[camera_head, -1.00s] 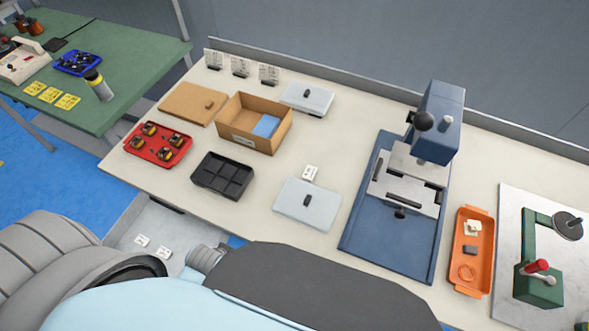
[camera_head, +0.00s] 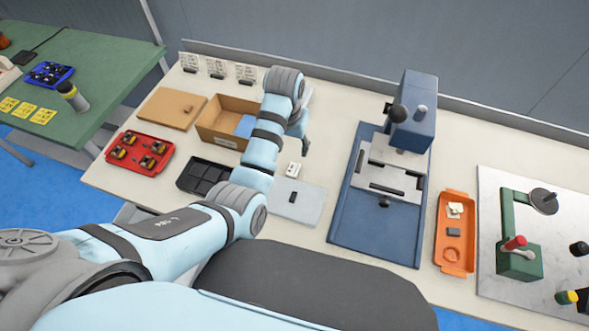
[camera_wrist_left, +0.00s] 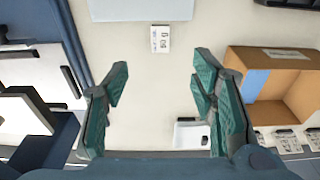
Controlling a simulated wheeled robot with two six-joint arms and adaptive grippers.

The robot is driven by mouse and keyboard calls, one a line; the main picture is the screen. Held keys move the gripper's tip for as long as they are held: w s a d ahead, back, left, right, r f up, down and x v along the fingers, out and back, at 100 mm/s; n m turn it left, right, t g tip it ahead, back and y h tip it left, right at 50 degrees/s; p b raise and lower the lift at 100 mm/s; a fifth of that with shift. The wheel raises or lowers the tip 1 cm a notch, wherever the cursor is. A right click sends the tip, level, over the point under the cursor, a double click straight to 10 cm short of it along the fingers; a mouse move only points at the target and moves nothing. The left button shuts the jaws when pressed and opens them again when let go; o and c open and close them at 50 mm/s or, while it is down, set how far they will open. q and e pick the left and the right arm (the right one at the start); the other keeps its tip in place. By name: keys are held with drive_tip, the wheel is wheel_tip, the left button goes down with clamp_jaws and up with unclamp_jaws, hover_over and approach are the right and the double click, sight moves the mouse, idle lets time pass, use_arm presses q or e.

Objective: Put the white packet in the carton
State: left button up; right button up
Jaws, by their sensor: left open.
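My left gripper (camera_wrist_left: 161,66) is open and empty above the bench, between carton and press. In the head view my arm hides part of the carton. My right gripper is not seen.
A black divided tray (camera_head: 205,177) and a red tray (camera_head: 140,153) with several parts stand left. A brown board (camera_head: 172,107) lies beside the carton. A blue press (camera_head: 380,215) and an orange tray (camera_head: 455,235) stand right. Bench around the packet is clear.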

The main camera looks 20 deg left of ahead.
sight(293, 169)
use_arm(q)
drive_tip(key=f+b, duration=0.1)
drive_tip(key=f, duration=0.3)
drive_tip(key=w+f+b, duration=0.1)
drive_tip(key=f+b, duration=0.1)
drive_tip(key=f, duration=0.3)
drive_tip(key=w+f+b, duration=0.1)
drive_tip(key=f, duration=0.3)
drive_tip(key=shift+d+f, duration=0.1)
drive_tip(key=shift+f, duration=0.3)
drive_tip(key=shift+r, duration=0.1)
drive_tip(key=shift+c, duration=0.4)
drive_tip(key=c, duration=0.8)
